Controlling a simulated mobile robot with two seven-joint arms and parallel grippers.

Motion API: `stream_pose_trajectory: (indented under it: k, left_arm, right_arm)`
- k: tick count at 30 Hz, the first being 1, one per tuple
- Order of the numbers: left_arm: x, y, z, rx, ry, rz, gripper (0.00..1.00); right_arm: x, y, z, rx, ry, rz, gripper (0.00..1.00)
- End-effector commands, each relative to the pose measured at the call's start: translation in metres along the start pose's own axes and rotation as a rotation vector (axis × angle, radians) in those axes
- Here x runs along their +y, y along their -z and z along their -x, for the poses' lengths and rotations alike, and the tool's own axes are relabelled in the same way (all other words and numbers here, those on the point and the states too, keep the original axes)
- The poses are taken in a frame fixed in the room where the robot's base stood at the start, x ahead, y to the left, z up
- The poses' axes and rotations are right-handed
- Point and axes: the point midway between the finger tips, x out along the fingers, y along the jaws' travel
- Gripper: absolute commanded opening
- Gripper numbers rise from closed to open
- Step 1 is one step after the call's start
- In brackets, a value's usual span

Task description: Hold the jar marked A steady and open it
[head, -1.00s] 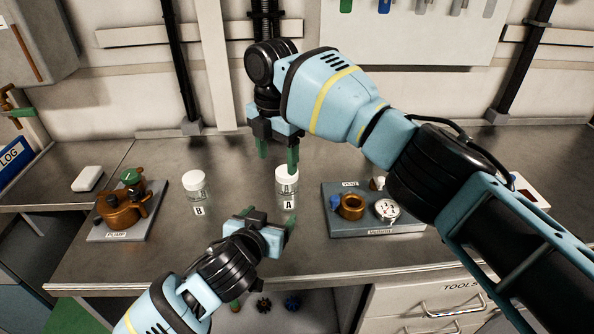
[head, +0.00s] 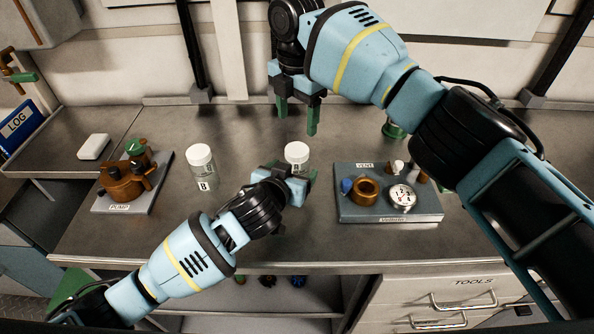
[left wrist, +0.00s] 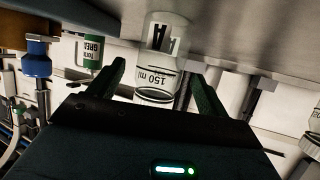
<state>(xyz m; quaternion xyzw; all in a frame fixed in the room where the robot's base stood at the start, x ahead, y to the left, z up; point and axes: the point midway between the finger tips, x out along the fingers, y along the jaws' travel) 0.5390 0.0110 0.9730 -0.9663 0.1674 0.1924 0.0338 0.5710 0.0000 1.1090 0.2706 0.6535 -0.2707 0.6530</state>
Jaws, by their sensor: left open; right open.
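Jar A (head: 297,153), clear glass with a white lid, stands upright on the steel bench; its lower part is hidden by my left gripper in the head view. My left gripper (head: 300,183) is open and low at the jar's near side. My right gripper (head: 297,113) is open and empty, fingers pointing down, above and behind the lid in the picture.
Jar B (head: 202,166) stands to the left, and a pump (head: 127,182) on a plate farther left. A grey block with a vent fitting and gauge (head: 388,205) lies to the right of jar A.

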Motion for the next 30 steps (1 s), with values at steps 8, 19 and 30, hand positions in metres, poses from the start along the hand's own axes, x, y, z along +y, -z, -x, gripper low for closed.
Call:
stream_pose_trajectory:
  k: [8, 19, 30]
  left_arm:
    - [0.0, 0.001, -0.029, 0.0, 0.001, -0.001, 0.78]
    - [0.0, 0.0, -0.037, 0.001, 0.0, 0.0, 0.78]
    - [0.0, 0.0, -0.036, 0.0, 0.0, -0.001, 0.42]
  right_arm:
    - [0.0, 0.0, 0.0, 0.0, 0.0, 0.0, 0.67]
    - [0.0, 0.0, 0.0, 0.0, 0.0, 0.0, 0.67]
    - [0.0, 0.0, 0.0, 0.0, 0.0, 0.0, 0.67]
